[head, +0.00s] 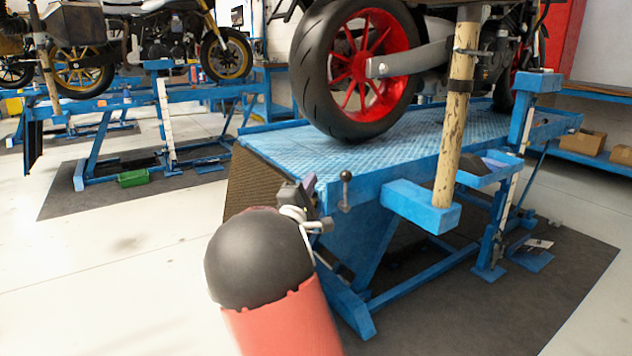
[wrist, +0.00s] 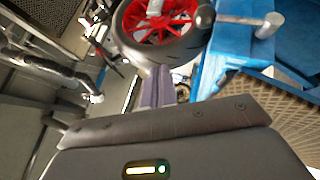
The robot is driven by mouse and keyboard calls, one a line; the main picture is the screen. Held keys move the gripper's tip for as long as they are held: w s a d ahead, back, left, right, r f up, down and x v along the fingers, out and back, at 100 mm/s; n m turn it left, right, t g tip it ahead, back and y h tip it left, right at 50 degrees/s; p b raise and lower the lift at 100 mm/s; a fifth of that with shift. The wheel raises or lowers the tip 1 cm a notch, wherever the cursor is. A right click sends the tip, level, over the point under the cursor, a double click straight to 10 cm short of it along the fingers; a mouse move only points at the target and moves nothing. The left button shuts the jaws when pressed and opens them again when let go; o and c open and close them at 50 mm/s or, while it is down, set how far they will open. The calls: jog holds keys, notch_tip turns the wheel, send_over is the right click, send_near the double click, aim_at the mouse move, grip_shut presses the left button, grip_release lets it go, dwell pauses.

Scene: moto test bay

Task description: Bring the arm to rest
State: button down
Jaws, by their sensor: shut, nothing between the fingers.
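My gripper (wrist: 156,74) shows in the wrist view as two grey-purple fingers pressed together, with nothing between them. My arm enters the head view from the bottom, with a red link and a black rounded cover. The cover hides part of my wrist and gripper. The arm's far end is in front of the near left corner of the blue motorcycle lift (head: 330,160). I cannot tell how much gap there is between the gripper and the lift.
A motorcycle's rear wheel (head: 355,70) with a red rim stands on the lift. A wooden post (head: 455,110) rises at its near side. Blue frame legs and a dark mat (head: 520,300) lie below. The pale floor (head: 110,270) at left is clear. A green bin (head: 132,178) sits further back.

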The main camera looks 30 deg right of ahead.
jog(key=s+a+f+m+y, duration=0.2)
jog(key=s+a+y, duration=0.4)
jog(key=a+y, duration=0.25)
jog(key=s+a+f+m+y, duration=0.1)
jog(key=s+a+m+y, duration=0.2)
jog(key=s+a+y, duration=0.45)
jog(key=s+a+f+m+g, duration=0.2)
jog(key=s+a+f+g, duration=0.1)
jog(key=s, duration=0.8)
jog(key=s+a+f+m+g+y, duration=0.1)
jog(key=s+a+f+m+g, duration=0.2)
jog(key=s, duration=0.7)
jog(key=shift+s+a+f+g, duration=0.4)
jog(key=shift+a+f+g, duration=0.35)
jog(key=shift+g, duration=0.25)
